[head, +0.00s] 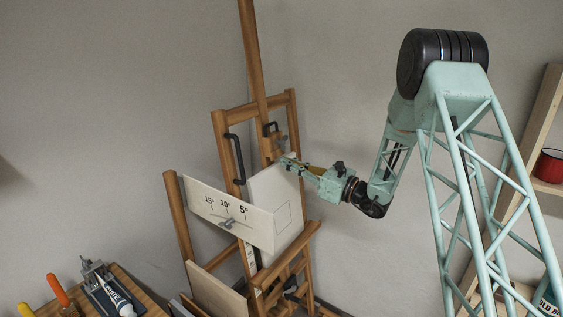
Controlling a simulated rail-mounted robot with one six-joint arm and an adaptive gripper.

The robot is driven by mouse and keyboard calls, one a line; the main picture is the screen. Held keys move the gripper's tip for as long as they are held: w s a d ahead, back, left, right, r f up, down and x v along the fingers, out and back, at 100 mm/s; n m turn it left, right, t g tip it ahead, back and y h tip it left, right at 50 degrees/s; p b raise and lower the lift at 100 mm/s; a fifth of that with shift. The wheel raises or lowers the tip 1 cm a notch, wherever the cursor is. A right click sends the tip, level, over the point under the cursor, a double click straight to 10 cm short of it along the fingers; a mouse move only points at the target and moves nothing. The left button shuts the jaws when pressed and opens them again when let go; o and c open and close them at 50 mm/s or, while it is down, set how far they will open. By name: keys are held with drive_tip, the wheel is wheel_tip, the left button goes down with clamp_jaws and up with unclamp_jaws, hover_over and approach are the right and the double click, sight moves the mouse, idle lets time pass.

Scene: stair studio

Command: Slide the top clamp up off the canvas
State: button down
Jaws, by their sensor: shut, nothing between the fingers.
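A wooden easel stands in the middle of the head view, its tall mast (251,50) rising past the top edge. A pale canvas (264,184) rests upright on it, partly covered by a white board with angle marks. The top clamp, a dark piece with a grey knob (280,139) on the mast, sits just above the canvas top; whether it touches the canvas is too small to tell. My gripper (286,161) is shut and empty at the canvas's upper right edge, slightly below the clamp. Contact between them cannot be told.
The marked white board (209,205) with a wing knob juts out left of the canvas. A dark handle (235,158) is on the easel frame. A bench with tools and a paint tube (116,299) is at lower left. A shelf with a red mug (549,165) stands at right.

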drive_tip(key=v, duration=0.7)
drive_tip(key=shift+d, duration=0.25)
drive_tip(key=shift+s, duration=0.1)
drive_tip(key=shift+f, duration=0.1)
wheel_tip(320, 180, down, 6)
drive_tip(key=shift+w+d+p, duration=0.3)
drive_tip(key=shift+w+d, duration=0.1)
drive_tip(key=shift+d, duration=0.1)
drive_tip(key=shift+w+a, duration=0.1)
drive_tip(key=p+x, duration=0.1)
drive_tip(key=x, duration=0.9)
drive_tip(key=shift+w+a+r, duration=0.1)
drive_tip(key=shift+r, duration=1.9)
